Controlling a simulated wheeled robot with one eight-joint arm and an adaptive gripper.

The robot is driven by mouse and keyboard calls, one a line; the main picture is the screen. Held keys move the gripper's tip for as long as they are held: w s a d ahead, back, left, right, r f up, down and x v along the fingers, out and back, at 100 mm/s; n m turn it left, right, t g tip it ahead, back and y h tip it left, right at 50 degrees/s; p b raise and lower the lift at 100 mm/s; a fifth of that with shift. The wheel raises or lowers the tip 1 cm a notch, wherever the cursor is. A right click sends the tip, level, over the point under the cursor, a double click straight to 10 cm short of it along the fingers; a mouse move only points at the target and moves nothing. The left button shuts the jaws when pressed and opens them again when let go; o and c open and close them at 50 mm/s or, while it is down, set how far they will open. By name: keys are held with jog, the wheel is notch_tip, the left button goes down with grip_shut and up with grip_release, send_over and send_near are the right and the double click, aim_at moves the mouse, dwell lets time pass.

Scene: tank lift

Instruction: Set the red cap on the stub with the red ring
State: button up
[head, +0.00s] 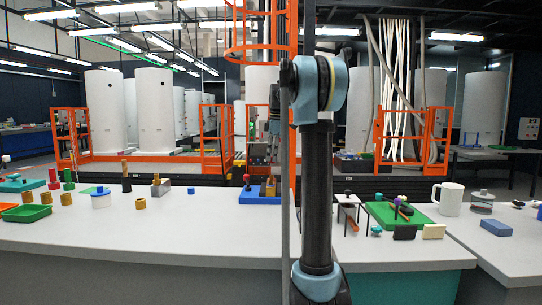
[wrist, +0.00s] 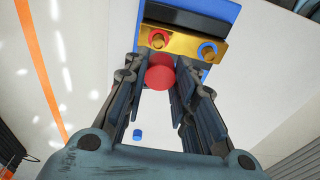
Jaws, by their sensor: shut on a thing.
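In the wrist view, the red cap (wrist: 160,74) is a round red piece held between the fingertips of my gripper (wrist: 160,84). Just beyond it is a brass block on a blue base (wrist: 226,14). The stub with the red ring (wrist: 158,40) stands on the block's left, and a stub with a blue ring (wrist: 207,50) on its right. The cap appears just below the red ring in the picture, and I cannot tell its height above the stub. In the head view the blue base (head: 260,199) stands at the table's back edge, left of my arm.
A small blue cap (wrist: 137,134) lies loose on the white table; it also shows in the head view (head: 191,190). Brass pieces and a white-and-blue jar (head: 101,199) stand further left. A green tray (head: 27,213) is at the far left. The table front is clear.

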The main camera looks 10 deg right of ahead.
jog(key=shift+w+a+r, duration=0.1)
jog(key=shift+w+a, duration=0.05)
jog(key=shift+w, duration=0.2)
jog(key=shift+f, duration=2.7)
jog(key=shift+s+f, duration=0.1)
jog(key=shift+f, duration=1.25)
jog(key=o, duration=0.8)
jog(key=shift+o, duration=0.2)
notch_tip(320, 180, up, 12)
jog(key=d, duration=0.1)
jog(key=shift+d, duration=0.35)
